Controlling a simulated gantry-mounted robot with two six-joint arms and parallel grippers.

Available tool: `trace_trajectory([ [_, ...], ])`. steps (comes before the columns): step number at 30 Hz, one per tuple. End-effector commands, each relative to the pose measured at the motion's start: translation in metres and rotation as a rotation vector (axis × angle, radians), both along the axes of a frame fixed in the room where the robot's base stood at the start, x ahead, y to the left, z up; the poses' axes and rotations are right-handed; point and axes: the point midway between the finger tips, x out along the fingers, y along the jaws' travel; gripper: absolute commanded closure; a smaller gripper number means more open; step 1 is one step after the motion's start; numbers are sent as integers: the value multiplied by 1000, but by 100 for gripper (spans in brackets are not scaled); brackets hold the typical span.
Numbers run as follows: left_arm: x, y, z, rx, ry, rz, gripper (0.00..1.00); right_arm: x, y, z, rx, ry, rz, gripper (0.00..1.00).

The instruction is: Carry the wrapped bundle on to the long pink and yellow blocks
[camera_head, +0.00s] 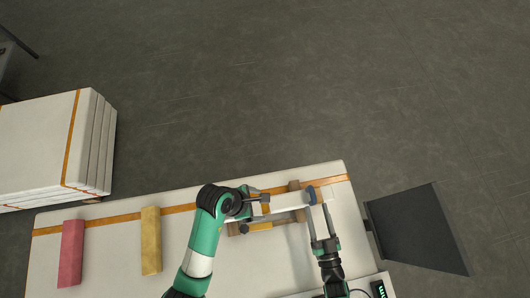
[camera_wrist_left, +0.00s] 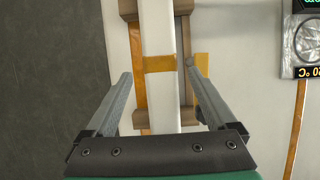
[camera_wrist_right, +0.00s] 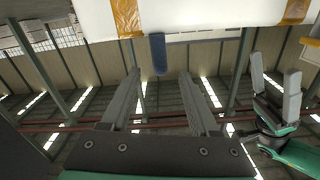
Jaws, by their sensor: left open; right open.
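The wrapped bundle (camera_head: 282,204) is long and white with orange bands, lying across brown wooden supports at the right part of the table. My left gripper (camera_head: 266,212) is open over it; in the left wrist view the bundle (camera_wrist_left: 158,30) runs between the spread fingers. My right gripper (camera_head: 317,206) is open at the bundle's right end, near a blue tab (camera_head: 311,196). In the right wrist view the blue tab (camera_wrist_right: 158,55) hangs below the bundle (camera_wrist_right: 195,13), between and beyond the open fingers. The long pink block (camera_head: 71,253) and yellow block (camera_head: 151,240) lie parallel at the table's left.
The white table (camera_head: 110,250) has an orange stripe (camera_head: 178,209) along its far edge. Stacked white panels (camera_head: 35,145) stand behind its left end. A dark sloped panel (camera_head: 420,232) is beyond the right end. A device with a green display (camera_head: 378,289) sits at the front right.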

Motion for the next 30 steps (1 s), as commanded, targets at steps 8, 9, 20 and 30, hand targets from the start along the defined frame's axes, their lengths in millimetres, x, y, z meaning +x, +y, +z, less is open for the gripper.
trace_trajectory([
  [8,2,-20,-48,1,4,-2,10,52,11,1,0,-2,4,38],
  [9,3,-23,-55,0,3,-2,10,60,12,1,0,-2,3,38],
  [20,7,-38,-94,0,0,-1,10,101,19,0,1,1,0,38],
  [30,7,-39,-95,-1,-2,1,17,102,19,0,0,1,0,45],
])
